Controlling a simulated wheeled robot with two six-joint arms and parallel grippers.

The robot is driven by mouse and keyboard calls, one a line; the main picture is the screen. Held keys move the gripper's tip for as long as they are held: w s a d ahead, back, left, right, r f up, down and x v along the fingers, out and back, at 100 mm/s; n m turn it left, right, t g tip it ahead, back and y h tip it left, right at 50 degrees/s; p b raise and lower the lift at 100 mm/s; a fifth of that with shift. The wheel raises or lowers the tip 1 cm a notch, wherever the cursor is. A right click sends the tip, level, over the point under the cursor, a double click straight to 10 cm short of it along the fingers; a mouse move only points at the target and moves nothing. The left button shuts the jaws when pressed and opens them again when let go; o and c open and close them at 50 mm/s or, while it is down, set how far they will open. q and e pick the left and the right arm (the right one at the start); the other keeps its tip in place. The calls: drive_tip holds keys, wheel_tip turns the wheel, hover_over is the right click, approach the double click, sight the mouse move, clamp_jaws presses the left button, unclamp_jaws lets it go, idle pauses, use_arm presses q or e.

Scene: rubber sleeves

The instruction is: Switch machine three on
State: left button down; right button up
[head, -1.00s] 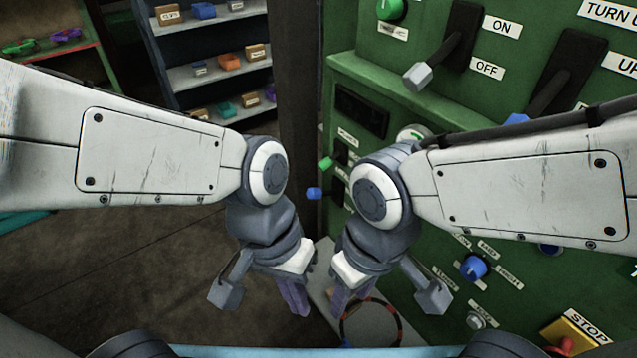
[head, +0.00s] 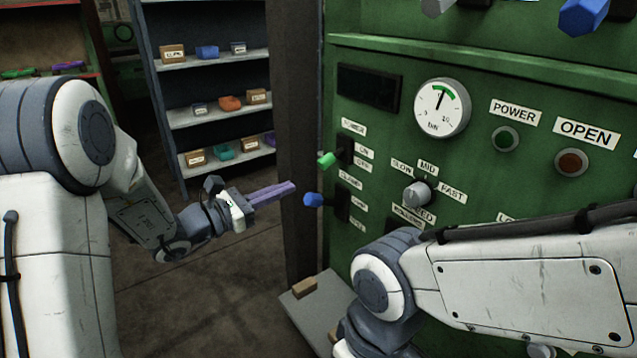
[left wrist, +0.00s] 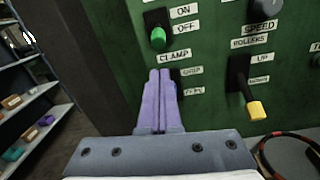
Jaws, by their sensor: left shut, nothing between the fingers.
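The green machine panel (head: 480,190) stands on the right; no machine number is readable. A green-tipped lever (head: 326,159) sticks out beside the POWER, ON and OFF labels; in the left wrist view its tip (left wrist: 158,38) is beside OFF, pointing down. A blue-tipped lever (head: 313,199) is just below it. My left gripper (head: 292,187) is shut and empty, its purple fingers pointing at the panel just left of the blue tip. In the left wrist view these fingers (left wrist: 162,75) are below the green tip and cover the CLAMP lever. My right gripper is out of frame.
A yellow-tipped lever (left wrist: 256,110) is right of my fingers. A dark post (head: 297,130) and shelves (head: 215,112) stand left.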

sight(333, 157)
use_arm(q)
drive_tip(key=x, duration=1)
idle(0.3)
